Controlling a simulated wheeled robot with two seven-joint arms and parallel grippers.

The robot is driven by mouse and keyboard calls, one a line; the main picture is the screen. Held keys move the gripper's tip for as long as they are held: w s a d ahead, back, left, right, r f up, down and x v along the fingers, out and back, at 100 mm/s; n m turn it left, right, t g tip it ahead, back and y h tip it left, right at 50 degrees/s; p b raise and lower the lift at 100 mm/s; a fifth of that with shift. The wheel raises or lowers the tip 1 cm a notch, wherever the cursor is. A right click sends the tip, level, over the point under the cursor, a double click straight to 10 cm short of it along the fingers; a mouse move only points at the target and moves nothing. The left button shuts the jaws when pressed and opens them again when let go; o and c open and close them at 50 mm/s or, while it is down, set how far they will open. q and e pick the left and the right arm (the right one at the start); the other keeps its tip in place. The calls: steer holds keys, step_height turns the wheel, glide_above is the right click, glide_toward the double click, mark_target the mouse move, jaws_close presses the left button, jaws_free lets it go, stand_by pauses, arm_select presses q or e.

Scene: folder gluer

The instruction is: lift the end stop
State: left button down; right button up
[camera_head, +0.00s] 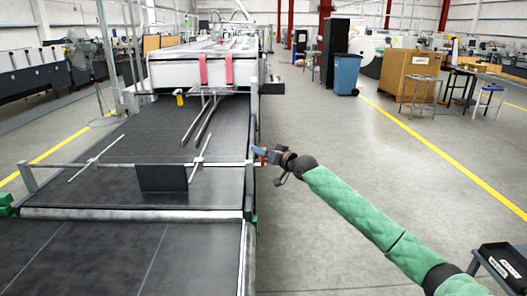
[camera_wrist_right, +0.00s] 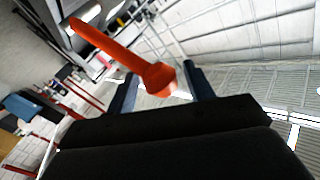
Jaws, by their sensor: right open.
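A dark rectangular plate (camera_head: 162,177), which looks like the end stop, stands on the belt below a crossbar (camera_head: 120,165). An orange-red lever (camera_wrist_right: 120,55) with a round hub shows in the wrist view; a small orange part (camera_head: 262,150) shows at the crossbar's right end in the head view. My right gripper (camera_head: 268,154) is at that end, beyond the machine's right side. In the wrist view its two dark fingers (camera_wrist_right: 162,88) are apart, with the lever's hub between or just beyond them; contact cannot be told. My left gripper is not in view.
The black belt (camera_head: 90,250) runs below the crossbar, with a metal roller (camera_head: 130,214) across it. Thin rods (camera_head: 197,158) stand over the belt. The floor right of the machine is open. A cart with a black bin (camera_head: 502,262) is at the lower right.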

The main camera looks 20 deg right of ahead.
jaws_close()
steer(key=shift+r, duration=0.1)
